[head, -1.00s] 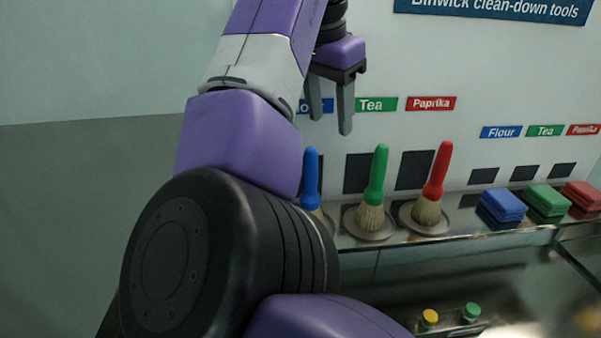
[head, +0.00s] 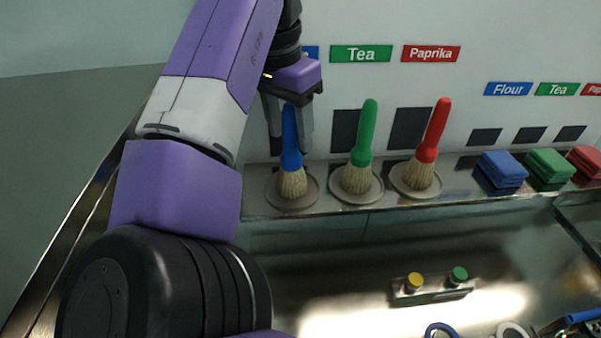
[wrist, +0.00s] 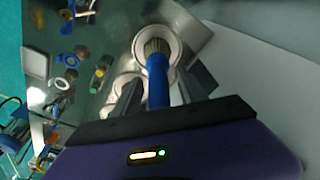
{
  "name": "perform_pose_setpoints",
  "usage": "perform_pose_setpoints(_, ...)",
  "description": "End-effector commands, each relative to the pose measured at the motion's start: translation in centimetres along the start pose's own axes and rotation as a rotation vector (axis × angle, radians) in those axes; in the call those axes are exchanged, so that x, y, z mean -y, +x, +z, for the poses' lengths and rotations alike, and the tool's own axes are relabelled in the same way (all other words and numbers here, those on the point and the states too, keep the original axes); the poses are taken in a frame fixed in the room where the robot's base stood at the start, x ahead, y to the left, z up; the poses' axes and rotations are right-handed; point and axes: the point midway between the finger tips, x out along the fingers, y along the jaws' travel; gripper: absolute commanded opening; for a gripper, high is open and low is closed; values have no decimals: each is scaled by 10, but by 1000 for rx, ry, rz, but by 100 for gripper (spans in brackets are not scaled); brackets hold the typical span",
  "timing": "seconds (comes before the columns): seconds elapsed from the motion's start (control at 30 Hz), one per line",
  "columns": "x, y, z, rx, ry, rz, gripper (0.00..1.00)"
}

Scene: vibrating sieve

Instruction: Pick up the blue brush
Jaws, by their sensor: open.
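The blue brush (head: 290,140) stands bristles down on a round grey holder (head: 273,198) on the shelf, at the left of the row. My gripper (head: 289,145) is open, pointing down at the brush's handle, with the fingers behind or around it in the head view. In the wrist view the blue handle (wrist: 157,82) lies between the two open fingers (wrist: 160,92), its bristles in the round holder (wrist: 172,30). I cannot tell whether the fingers touch the handle.
A green brush (head: 364,135) and a red brush (head: 433,130) stand to the right on their own holders. Blue (head: 500,172), green (head: 549,168) and red (head: 588,160) blocks sit further right. A small box with yellow and green buttons (head: 432,288) is below. The wall is close behind.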

Motion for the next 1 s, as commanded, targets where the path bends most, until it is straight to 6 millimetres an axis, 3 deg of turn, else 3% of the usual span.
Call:
perform_pose_setpoints(0.33,0,3,2,0,3,0,50)
perform_pose_setpoints(0.6,0,3,2,0,3,0,0)
perform_pose_setpoints(1.0,0,0,0,0,3,0,0)
